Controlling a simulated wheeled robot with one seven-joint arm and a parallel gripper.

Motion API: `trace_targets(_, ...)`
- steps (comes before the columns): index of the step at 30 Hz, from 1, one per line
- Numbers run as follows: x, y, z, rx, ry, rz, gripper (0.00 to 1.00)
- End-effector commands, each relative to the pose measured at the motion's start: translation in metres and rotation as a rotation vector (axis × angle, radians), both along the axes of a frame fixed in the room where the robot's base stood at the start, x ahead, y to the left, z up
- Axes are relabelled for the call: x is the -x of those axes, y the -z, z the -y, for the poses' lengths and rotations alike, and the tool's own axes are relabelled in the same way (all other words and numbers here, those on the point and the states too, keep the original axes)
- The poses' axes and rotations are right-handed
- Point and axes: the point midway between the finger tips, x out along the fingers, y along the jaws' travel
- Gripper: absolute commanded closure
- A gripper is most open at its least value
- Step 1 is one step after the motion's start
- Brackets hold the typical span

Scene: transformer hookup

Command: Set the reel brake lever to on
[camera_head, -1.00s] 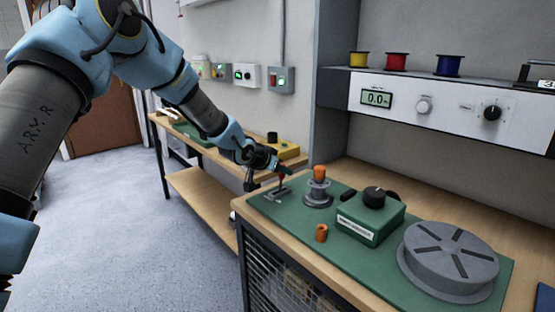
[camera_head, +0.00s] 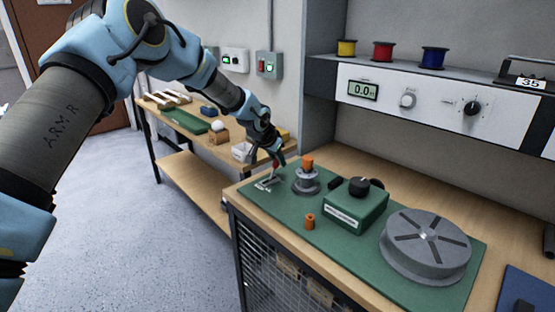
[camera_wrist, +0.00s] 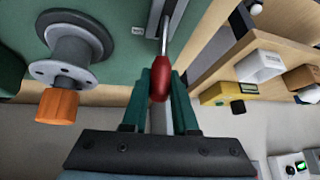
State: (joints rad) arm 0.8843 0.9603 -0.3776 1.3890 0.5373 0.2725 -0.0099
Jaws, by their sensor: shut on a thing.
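The reel brake lever has a red knob (camera_wrist: 161,78) on a thin metal rod (camera_wrist: 166,38), rising from a slotted base in the wrist view. My gripper (camera_wrist: 160,95) is shut on the red knob, with a green finger on each side of it. In the head view my gripper (camera_head: 277,160) is at the lever's base plate (camera_head: 267,184), on the far left corner of the green mat (camera_head: 283,217). The red knob shows small between the fingers. The lettering by the lever is too small to read.
A grey spool post with an orange top (camera_head: 307,175) stands close right of the lever. A small orange cylinder (camera_head: 309,221), a green box with a black knob (camera_head: 357,207) and a large grey reel (camera_head: 426,245) are further right. A second bench (camera_head: 180,160) stands behind.

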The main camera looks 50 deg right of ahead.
Motion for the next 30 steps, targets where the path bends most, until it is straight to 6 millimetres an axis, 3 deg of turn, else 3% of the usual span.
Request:
trace_targets(4, 0.0, 0.0, 0.0, 0.002, 0.002, 0.0, 1.0)
trace_targets(5, 0.0, 0.0, 0.001, 0.002, 0.002, 0.0, 0.72)
trace_targets(12, 0.0, 0.0, 0.0, 0.001, 0.001, 0.0, 0.45)
trace_targets(23, 0.001, -0.004, -0.003, 0.002, 0.0, 0.0, 0.43)
trace_targets(30, 0.005, -0.033, -0.022, 0.004, 0.001, 0.002, 0.43)
